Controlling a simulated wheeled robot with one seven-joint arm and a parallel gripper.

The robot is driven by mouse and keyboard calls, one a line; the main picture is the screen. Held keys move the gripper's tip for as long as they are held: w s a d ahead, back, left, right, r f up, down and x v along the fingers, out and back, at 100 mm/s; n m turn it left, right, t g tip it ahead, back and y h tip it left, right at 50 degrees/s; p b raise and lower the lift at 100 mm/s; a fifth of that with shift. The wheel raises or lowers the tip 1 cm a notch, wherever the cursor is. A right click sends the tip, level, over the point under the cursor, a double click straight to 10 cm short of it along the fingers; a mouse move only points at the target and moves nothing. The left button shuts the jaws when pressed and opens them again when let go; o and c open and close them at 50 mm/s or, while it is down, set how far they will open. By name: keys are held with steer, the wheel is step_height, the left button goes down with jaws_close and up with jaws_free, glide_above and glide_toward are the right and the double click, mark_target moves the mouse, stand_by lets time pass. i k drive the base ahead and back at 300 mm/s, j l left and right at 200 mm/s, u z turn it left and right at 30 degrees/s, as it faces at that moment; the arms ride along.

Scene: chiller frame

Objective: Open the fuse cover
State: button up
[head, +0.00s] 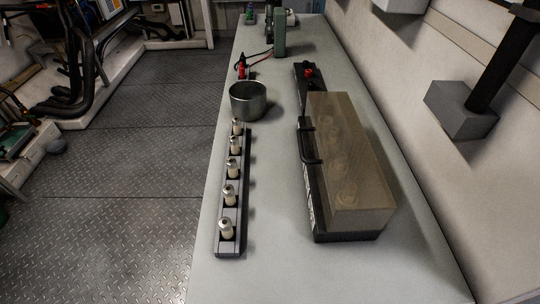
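The fuse cover (357,155) is a long, see-through brownish box on a dark fuse base (318,213) at the right of the bench in the head view. It sits down over the base, and several round shapes show dimly through it. A black handle (307,140) is on its left side, toward the far half. The far end of the base sticks out beyond the cover and bears a red knob (308,72). My gripper is not in view.
Left of the cover, a dark rack (231,212) holds several pale fuses upright on the bench (280,270). A metal bowl (248,100) stands beyond it. A red-and-black tool and a green-grey box (279,38) are farther back. A wall runs along the right.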

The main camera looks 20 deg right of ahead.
mark_target(382, 202)
steer(key=i+j+u, duration=0.2)
steer(key=j+u, duration=0.25)
steer(key=j, duration=0.15)
steer(key=i+j+u, duration=0.2)
steer(key=i+u, duration=0.2)
steer(key=i+j, duration=0.05)
